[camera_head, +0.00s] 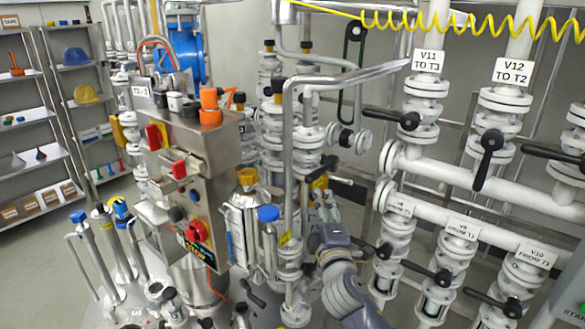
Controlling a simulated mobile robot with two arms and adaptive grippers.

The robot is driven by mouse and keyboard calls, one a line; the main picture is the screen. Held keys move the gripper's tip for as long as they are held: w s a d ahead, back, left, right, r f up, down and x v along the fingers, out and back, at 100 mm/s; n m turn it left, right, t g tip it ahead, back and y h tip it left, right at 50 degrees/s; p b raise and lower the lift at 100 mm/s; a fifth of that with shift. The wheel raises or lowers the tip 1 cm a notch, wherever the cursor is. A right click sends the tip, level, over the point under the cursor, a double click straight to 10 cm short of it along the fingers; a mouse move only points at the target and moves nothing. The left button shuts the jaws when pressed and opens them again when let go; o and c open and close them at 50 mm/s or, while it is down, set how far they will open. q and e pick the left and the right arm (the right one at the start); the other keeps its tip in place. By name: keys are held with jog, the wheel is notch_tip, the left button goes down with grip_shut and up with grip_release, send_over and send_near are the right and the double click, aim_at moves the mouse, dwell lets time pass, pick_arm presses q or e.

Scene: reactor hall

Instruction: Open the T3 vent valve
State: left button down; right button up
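My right arm comes up from the bottom centre. Its gripper (320,188) is among the pipes at the middle of the view, close to a white flanged valve stack (308,140) and a dark handle at its tip. The fingers are small and partly hidden, so I cannot tell whether they are open, shut or touching the handle. No label that reads as T3 vent is legible, so I cannot tell which valve it is. A small tag that seems to begin with T3 (140,92) sits above the grey control box (200,160). My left gripper is not in view.
White pipes with black lever valves marked V11 to T3 (427,61) and V12 to T2 (513,72) fill the right. A blue-capped pipe (268,214) stands left of my gripper. A yellow coiled hose (450,24) hangs above. Shelves (30,155) stand at far left, beside open floor.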

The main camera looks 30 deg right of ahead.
aim_at(315, 179)
jog(key=x, duration=0.3)
jog(key=r+p+x, duration=0.1)
jog(key=x, duration=0.2)
jog(key=p+x, duration=0.1)
jog(key=x, duration=0.2)
jog(key=shift+w+r, duration=0.15)
jog(key=shift+r, duration=0.25)
jog(key=shift+w+d+p, duration=0.3)
jog(key=shift+w, duration=0.35)
grip_shut()
